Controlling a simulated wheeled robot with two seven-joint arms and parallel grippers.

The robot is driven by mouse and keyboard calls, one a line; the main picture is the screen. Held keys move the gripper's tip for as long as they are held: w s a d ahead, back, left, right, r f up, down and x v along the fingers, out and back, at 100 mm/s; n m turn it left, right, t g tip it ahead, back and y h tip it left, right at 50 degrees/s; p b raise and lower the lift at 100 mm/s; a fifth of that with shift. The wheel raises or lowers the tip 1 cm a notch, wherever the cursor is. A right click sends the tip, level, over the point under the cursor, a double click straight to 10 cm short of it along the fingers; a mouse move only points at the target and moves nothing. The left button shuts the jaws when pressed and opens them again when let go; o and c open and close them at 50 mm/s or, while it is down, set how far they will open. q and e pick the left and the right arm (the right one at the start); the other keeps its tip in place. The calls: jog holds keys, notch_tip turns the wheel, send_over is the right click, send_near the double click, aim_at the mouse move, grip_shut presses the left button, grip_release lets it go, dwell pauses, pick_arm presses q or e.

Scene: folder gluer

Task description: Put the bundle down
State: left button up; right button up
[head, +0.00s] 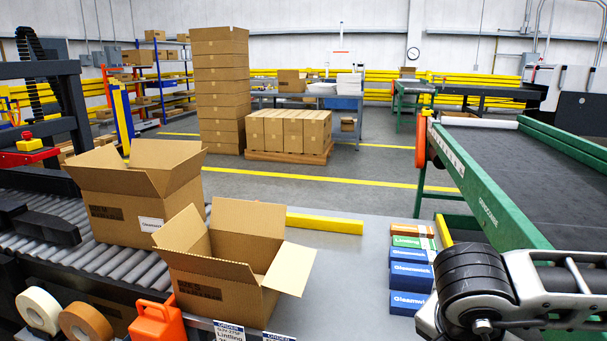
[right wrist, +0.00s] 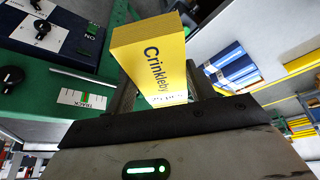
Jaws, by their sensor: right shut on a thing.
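A yellow bundle marked "Crinkleby" (right wrist: 150,58) is held between the fingers of my right gripper (right wrist: 162,88) in the right wrist view. The gripper is shut on it, with a finger on each side. In the head view my right arm comes in at the lower right and hides its own fingers. A small yellow patch (head: 443,230) shows just behind the arm; I cannot tell whether it is the bundle. A grey table (head: 350,275) fills the lower middle. My left gripper is in neither view.
Blue, green and orange bundles (head: 408,277) lie in a row on the table; blue ones also show in the right wrist view (right wrist: 235,65). Two open cartons (head: 215,285) (head: 125,215) stand left. A green-framed conveyor (head: 490,200) runs right. The table's middle is clear.

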jog(key=n, duration=0.1)
jog(key=r+n+y+p, duration=0.1)
jog(key=n, duration=0.1)
jog(key=n+t+p, duration=0.1)
jog(key=shift+w+a+r+n+y, duration=0.2)
jog(key=shift+w+a+n+y, duration=0.1)
jog(key=shift+a+n, duration=0.1)
jog(key=n, duration=0.1)
jog(key=n+y+p, duration=0.1)
jog(key=n, duration=0.1)
jog(key=a+n, duration=0.1)
jog(key=shift+w+r+n+t+y+p, duration=0.25)
jog(key=shift+r+n+t+y+p, duration=0.05)
jog(key=shift+r+t+p, duration=0.1)
jog(key=shift+a+f+n, duration=0.1)
jog(key=shift+a+n, duration=0.1)
jog(key=shift+n, duration=0.4)
